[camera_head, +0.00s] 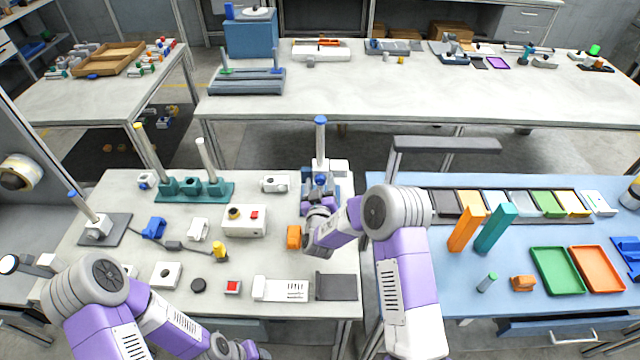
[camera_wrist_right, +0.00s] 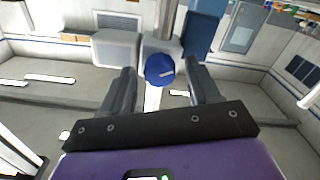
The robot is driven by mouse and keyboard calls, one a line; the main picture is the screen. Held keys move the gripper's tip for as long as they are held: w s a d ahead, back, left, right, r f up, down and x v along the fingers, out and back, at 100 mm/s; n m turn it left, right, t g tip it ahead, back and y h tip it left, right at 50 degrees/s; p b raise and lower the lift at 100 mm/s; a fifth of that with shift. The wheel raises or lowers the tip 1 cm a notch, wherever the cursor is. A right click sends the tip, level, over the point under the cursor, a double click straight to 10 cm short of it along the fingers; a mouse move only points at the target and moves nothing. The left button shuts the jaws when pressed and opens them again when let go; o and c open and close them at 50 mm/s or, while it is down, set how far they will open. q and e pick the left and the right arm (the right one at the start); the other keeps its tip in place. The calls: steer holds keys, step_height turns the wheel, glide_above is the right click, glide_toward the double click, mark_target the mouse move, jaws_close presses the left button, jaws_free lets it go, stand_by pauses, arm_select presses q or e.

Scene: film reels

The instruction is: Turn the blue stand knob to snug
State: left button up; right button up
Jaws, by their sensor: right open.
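In the head view the stand's pale post (camera_head: 320,146) with a blue top rises just behind my right gripper (camera_head: 319,188), which largely hides the knob. My left gripper (camera_head: 248,352) is at the bottom edge, partly cut off and far from the stand.
A second blue-topped stand (camera_head: 97,226) is at the left. A teal base (camera_head: 222,190) with two leaning posts stands left of the gripper. A box with a red button (camera_head: 237,229) and an orange block (camera_head: 294,237) are nearby. Blue table (camera_head: 420,262) at right.

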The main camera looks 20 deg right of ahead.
steer(key=v, duration=0.7)
steer(key=shift+s, duration=0.3)
steer(key=shift+a, duration=0.1)
